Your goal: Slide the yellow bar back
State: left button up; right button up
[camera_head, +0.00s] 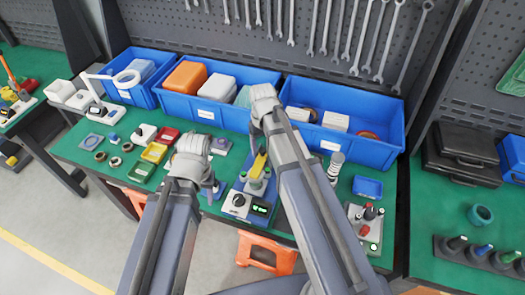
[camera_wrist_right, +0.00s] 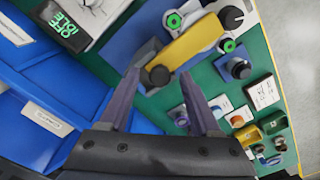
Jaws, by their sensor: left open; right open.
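The yellow bar (camera_head: 258,165) is on the blue test device (camera_head: 234,202) in the middle of the green table, partly hidden by my right arm. In the right wrist view the yellow bar (camera_wrist_right: 198,42) lies slanted, with a dark round knob (camera_wrist_right: 158,75) at its near end. My right gripper (camera_wrist_right: 160,78) is open, its fingertips either side of this knob end; I cannot tell whether they touch it. In the head view my right arm hides most of that gripper. My left gripper (camera_head: 214,188) is open and empty, just left of the device.
Blue bins (camera_head: 222,112) line the back of the table. Small coloured trays (camera_head: 154,152) and rings stand at the left. A small blue tray (camera_head: 368,187) and another device (camera_head: 364,222) stand at the right. Wrenches hang on the pegboard behind.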

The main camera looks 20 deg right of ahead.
jog(key=shift+c, duration=0.2)
grip_shut()
dwell(0.3)
dwell(0.9)
